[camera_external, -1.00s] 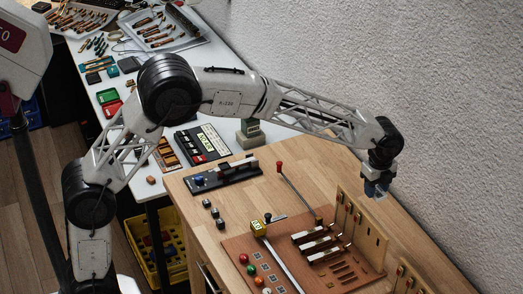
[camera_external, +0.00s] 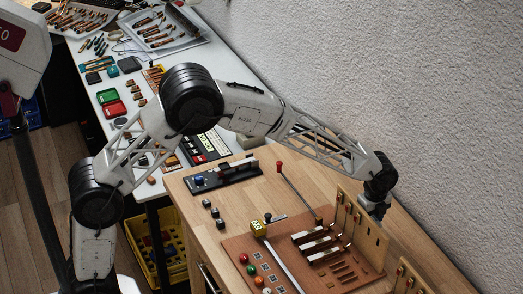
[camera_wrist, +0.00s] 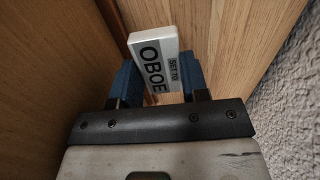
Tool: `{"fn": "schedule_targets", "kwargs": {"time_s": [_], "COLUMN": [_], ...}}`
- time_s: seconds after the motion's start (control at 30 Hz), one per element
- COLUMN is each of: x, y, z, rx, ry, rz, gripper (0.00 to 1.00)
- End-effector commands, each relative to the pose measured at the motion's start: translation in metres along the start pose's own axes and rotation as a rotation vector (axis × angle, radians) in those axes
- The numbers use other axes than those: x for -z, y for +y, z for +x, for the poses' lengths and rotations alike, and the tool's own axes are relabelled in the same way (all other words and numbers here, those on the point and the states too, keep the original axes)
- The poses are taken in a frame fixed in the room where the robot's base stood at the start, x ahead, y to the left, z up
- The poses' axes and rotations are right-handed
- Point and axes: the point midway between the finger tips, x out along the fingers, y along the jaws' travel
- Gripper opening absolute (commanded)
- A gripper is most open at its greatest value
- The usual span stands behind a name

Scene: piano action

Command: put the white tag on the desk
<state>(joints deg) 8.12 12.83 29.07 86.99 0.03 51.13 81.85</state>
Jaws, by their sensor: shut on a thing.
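The white tag (camera_wrist: 156,62) is a small block with dark print reading "OBOE" and smaller "SET TO". In the wrist view it sits between the two blue fingers of my gripper (camera_wrist: 158,75), which is shut on it. In the outside view my gripper (camera_external: 376,208) points down behind the upright wooden panel (camera_external: 371,240), low over the light wooden desk (camera_external: 425,240). The panel hides part of the fingertips there, and I cannot make out the tag in that view. I cannot tell whether the tag touches the desk.
The upright panel stands close to my gripper, and the white wall (camera_external: 440,110) rises on its right. A brown board (camera_external: 240,246) with levers and slots lies in front of the panel. A second small panel (camera_external: 410,280) stands nearer. Bare desk lies between panel and wall.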

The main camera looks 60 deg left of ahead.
Motion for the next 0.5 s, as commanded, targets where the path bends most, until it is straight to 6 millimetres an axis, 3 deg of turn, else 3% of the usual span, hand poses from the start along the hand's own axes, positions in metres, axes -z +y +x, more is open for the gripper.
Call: {"fn": "schedule_targets", "kwargs": {"time_s": [0.27, 0.5], "x": [0.0, 0.0], "y": [0.0, 0.001], "z": [0.004, 0.032], "rx": [-0.001, -0.003], "ry": [0.0, 0.0], "rz": [0.0, 0.0], "gripper": [0.19, 0.19]}}
